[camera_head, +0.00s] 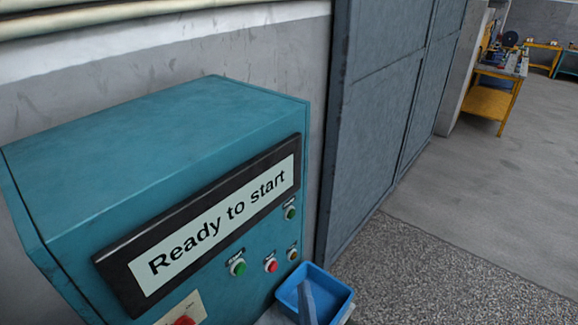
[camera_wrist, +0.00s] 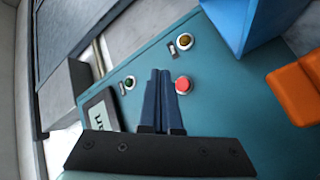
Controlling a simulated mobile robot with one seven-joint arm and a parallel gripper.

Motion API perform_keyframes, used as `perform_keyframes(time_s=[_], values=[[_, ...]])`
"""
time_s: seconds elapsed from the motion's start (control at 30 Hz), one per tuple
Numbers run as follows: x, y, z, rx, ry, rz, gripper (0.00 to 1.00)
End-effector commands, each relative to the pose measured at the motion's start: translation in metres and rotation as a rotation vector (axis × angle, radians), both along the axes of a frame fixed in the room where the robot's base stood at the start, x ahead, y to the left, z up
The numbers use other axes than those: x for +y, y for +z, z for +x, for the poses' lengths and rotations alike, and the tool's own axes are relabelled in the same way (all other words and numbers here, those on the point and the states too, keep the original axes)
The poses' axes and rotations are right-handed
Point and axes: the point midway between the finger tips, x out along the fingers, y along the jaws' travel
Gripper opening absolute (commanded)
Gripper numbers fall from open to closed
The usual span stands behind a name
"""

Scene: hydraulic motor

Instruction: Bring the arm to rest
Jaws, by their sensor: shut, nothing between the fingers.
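My gripper (camera_wrist: 160,72) shows in the wrist view with its two dark blue fingers together, shut and empty. It is in front of the teal control box (camera_head: 165,150), which also fills much of the wrist view (camera_wrist: 225,95). A red button (camera_wrist: 183,85) appears just right of the fingertips, a green one (camera_wrist: 129,82) to their left and an amber one (camera_wrist: 184,41) above. I cannot tell whether the fingers touch the panel. In the head view the box's display (camera_head: 215,225) reads "Ready to start". I cannot clearly make out my gripper there.
A blue bin (camera_head: 338,292) stands right of the box, with a grey-blue bar across it that I cannot identify. An orange object (camera_wrist: 295,88) shows at right in the wrist view. A grey metal door (camera_head: 385,100) stands behind. Open floor (camera_head: 480,190) lies right, with a yellow workbench (camera_head: 490,103) beyond.

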Motion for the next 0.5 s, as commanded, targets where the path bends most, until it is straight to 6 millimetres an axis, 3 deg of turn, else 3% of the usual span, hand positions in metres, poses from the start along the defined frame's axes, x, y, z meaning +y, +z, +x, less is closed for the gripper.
perform_keyframes(time_s=[0.07, 0.17, 0.27, 0.33, 0.5], values=[[-0.001, 0.004, 0.002, -0.007, -0.004, 0.002, 0.00], [-0.007, 0.035, 0.016, -0.057, -0.033, 0.029, 0.00], [-0.017, 0.092, 0.034, -0.143, -0.080, 0.089, 0.00], [-0.026, 0.144, 0.045, -0.216, -0.116, 0.152, 0.00], [-0.038, 0.275, 0.043, -0.385, -0.149, 0.353, 0.00]])
